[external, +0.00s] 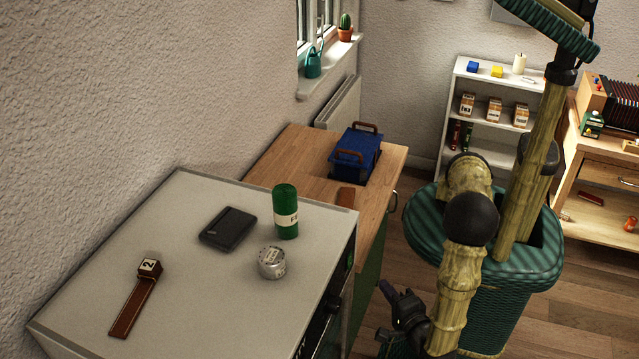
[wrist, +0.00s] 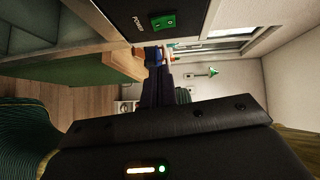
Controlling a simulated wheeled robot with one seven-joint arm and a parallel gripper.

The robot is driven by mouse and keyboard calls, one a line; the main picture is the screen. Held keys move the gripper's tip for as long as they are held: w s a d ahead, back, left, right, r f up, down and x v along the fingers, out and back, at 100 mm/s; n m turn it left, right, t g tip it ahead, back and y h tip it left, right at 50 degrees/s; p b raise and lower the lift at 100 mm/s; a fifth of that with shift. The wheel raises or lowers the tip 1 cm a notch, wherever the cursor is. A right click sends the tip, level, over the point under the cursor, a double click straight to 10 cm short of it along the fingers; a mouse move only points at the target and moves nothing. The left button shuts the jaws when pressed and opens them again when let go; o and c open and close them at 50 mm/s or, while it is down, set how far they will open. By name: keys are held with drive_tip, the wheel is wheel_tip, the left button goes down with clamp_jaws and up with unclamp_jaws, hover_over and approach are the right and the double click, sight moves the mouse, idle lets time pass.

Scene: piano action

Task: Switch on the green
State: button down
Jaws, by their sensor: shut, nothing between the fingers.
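A green rocker switch (wrist: 163,22) sits on a black panel (wrist: 115,15) at the top of the wrist view, beside the printed word POWER. The wrist picture is turned on its side. In the external view, the dark front (external: 322,318) of a white-topped cabinet is seen at a steep angle, and I cannot make out the switch there. My gripper (external: 386,290) is low, to the right of that dark front and apart from it. Its dark fingers also show in the wrist view (wrist: 161,72), below the panel. They are shut and empty.
A shelf (external: 450,110) stands behind.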

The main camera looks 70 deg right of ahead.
sight(352, 262)
drive_tip(key=w+d+p, duration=0.1)
drive_tip(key=w, duration=0.1)
drive_tip(key=w+d+p, duration=0.1)
drive_tip(key=w, duration=0.2)
drive_tip(key=w+d+f+p, duration=0.1)
drive_tip(key=w+d+p, duration=0.1)
drive_tip(key=w, duration=0.1)
drive_tip(key=shift+d, duration=0.1)
drive_tip(key=shift+w+f+b, duration=0.1)
drive_tip(key=shift+w+b, duration=0.15)
drive_tip(key=shift+b, duration=0.05)
